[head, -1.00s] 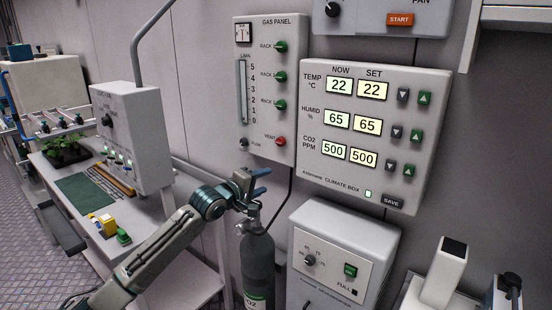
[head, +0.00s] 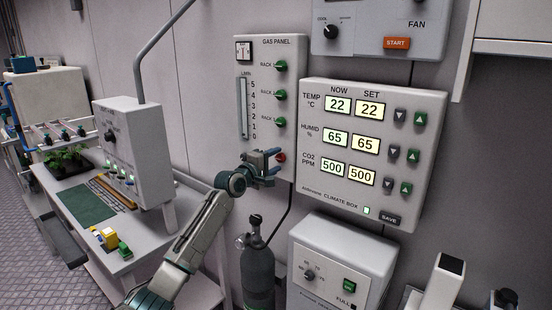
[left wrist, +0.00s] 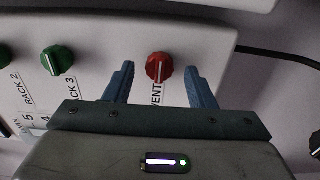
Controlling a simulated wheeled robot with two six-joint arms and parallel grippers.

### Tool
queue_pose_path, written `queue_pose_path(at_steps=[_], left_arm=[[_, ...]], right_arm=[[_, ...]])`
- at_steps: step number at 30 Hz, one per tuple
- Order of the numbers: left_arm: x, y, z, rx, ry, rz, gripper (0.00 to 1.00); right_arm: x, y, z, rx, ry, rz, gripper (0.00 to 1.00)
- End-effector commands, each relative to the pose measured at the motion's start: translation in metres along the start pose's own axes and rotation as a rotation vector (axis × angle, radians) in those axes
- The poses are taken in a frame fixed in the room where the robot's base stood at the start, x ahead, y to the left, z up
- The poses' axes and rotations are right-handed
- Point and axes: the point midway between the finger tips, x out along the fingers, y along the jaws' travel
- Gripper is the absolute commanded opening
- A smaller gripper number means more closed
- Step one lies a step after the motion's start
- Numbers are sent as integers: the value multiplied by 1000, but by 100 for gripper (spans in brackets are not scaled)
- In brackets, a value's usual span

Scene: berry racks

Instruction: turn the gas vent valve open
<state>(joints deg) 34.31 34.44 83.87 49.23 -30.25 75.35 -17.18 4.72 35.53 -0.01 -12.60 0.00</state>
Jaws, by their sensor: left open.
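The gas vent valve is a red knob (left wrist: 159,67) marked VENT on the gas panel (head: 262,60). In the head view the red knob (head: 281,156) shows just past my left gripper's fingers, partly hidden. My left gripper (head: 277,162) is open in front of it. In the left wrist view my left gripper's blue fingers (left wrist: 160,84) stand on either side of the red knob, with gaps, and I see no contact. The white line on the knob points roughly along the fingers. My right gripper is not in view.
Green rack knobs (head: 281,95) sit above the vent knob; one green knob (left wrist: 57,60) is left of my fingers in the wrist view. The climate box (head: 372,205) is close on the right. A dark gas cylinder (head: 257,270) stands below.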

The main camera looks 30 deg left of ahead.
Motion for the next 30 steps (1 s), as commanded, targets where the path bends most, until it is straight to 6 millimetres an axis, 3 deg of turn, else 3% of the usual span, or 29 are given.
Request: queue_pose_path(at_steps=[12, 19, 30], left_arm=[[9, 0, 1, 1, -1, 0, 50], [9, 0, 1, 1, -1, 0, 7], [9, -2, 1, 50, -1, -1, 6]], right_arm=[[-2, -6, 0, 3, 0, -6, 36], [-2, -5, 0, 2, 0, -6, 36], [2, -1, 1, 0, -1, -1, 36]])
